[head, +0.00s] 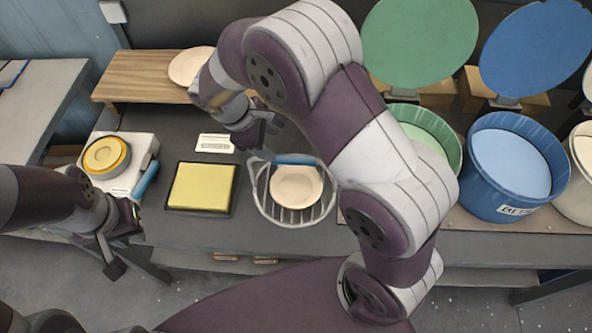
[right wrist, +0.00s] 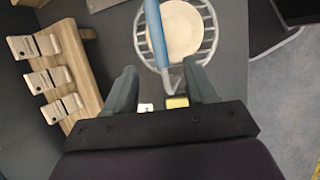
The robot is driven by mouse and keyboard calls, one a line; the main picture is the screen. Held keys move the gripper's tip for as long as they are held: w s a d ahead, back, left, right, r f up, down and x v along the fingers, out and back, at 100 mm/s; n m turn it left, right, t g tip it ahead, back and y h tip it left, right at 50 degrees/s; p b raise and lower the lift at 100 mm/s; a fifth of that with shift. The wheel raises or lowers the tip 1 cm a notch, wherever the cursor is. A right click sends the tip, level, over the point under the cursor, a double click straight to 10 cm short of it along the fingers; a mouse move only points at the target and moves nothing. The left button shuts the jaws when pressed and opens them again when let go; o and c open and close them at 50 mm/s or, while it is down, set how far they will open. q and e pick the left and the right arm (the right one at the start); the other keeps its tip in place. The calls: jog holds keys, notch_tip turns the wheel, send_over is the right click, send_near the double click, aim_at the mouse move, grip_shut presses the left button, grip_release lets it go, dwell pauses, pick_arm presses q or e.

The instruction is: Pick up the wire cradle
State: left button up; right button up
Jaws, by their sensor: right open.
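The wire cradle (head: 297,219) is a round grey wire basket with a blue handle (head: 297,159) across its far side. A cream plate (head: 296,187) lies in it. My right gripper (head: 259,143) is open and empty, above and just beyond the cradle's far left side. In the right wrist view the cradle (right wrist: 211,31) and its handle (right wrist: 156,35) lie ahead of the spread fingers (right wrist: 161,82); I see no contact. My left gripper (head: 121,240) is open and empty at the table's front left edge, away from the cradle.
A yellow pad in a black tray (head: 202,187) lies left of the cradle. A white scale-like device (head: 107,165) with a yellow dish stands further left. A wooden shelf (head: 140,75) is behind. Blue (head: 515,165) and green (head: 430,135) bins stand right. My right arm hides the middle.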

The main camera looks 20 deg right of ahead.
aim_at(288, 158)
jog(key=shift+h, duration=0.3)
jog(key=f, duration=0.1)
jog(key=f+b, duration=0.1)
jog(key=f, duration=0.1)
jog(key=d+f, duration=0.1)
jog(key=f, duration=0.1)
jog(key=shift+f+b, duration=0.1)
jog(key=shift+b, duration=0.2)
jog(key=d+f, duration=0.1)
jog(key=d+f+p, duration=0.1)
jog(key=d, duration=0.1)
jog(key=shift+d+f, duration=0.15)
jog(key=shift+f, duration=0.2)
jog(key=x, duration=0.1)
jog(key=p+x, duration=0.1)
jog(key=shift+w+f, duration=0.1)
jog(key=shift+f, duration=0.55)
pick_arm(q)
jog(key=shift+w+a+f, duration=0.1)
jog(key=shift+w+a, duration=0.15)
jog(key=shift+a, duration=0.5)
pick_arm(e)
jog(key=shift+c, duration=0.3)
jog(key=c, duration=1)
jog(key=shift+r, duration=0.1)
